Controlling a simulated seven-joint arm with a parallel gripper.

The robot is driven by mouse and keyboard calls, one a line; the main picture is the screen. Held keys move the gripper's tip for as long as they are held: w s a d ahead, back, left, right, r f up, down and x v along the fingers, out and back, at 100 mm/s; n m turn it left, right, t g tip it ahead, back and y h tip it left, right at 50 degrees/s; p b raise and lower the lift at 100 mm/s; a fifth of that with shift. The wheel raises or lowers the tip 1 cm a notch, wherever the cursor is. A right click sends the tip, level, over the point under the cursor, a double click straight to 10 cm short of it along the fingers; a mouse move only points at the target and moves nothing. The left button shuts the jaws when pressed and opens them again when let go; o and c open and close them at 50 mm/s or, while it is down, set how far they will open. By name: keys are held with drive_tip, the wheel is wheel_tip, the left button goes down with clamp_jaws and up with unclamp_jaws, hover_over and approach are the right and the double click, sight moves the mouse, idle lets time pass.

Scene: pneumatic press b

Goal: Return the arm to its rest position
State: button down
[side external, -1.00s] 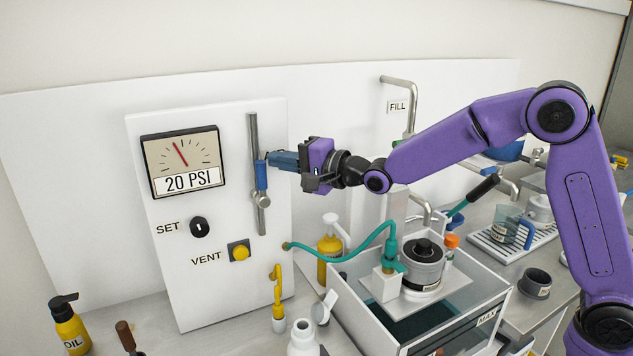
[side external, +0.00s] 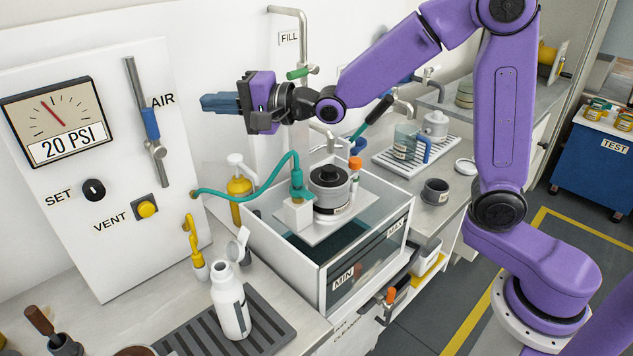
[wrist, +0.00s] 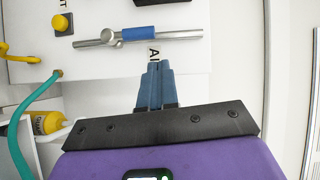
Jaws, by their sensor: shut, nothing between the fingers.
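My gripper (side external: 220,103) is shut and empty, its blue fingers together, in the air to the right of the press panel (side external: 105,235). It also shows in the wrist view (wrist: 157,66), pointing at the panel. The AIR lever (side external: 150,123), a metal bar with a blue sleeve, is on the panel; a clear gap lies between it and my fingertips in the side view. The lever also shows in the wrist view (wrist: 180,36). The gauge (side external: 58,122) reads 20 PSI. My purple arm is raised and bent.
Below my gripper stands a clear-walled tank (side external: 335,290) with a metal pot (side external: 330,185) on a plate. A teal hose (side external: 250,195) runs to the panel. A FILL pipe (side external: 300,40) rises behind my wrist. A white bottle (side external: 230,305) stands in front.

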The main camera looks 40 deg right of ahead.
drive_tip(key=s+d+f+n+g+h, duration=0.2)
drive_tip(key=s+f+n+g, duration=0.3)
drive_tip(key=s, duration=0.4)
drive_tip(key=s+d+f+n+g+h, duration=0.2)
drive_tip(key=s+f+n+g, duration=0.2)
drive_tip(key=s+f+n, duration=0.45)
drive_tip(key=s+d+f+n+g+h, duration=0.1)
drive_tip(key=s+d+n, duration=0.3)
drive_tip(key=s, duration=0.6)
drive_tip(key=s+d+f+n+g+h, duration=0.1)
drive_tip(key=s+d+n+g+h, duration=0.3)
drive_tip(key=s+d, duration=0.5)
drive_tip(key=shift+s+d+n, duration=0.2)
drive_tip(key=shift+s+n, duration=0.45)
drive_tip(key=shift+s, duration=0.3)
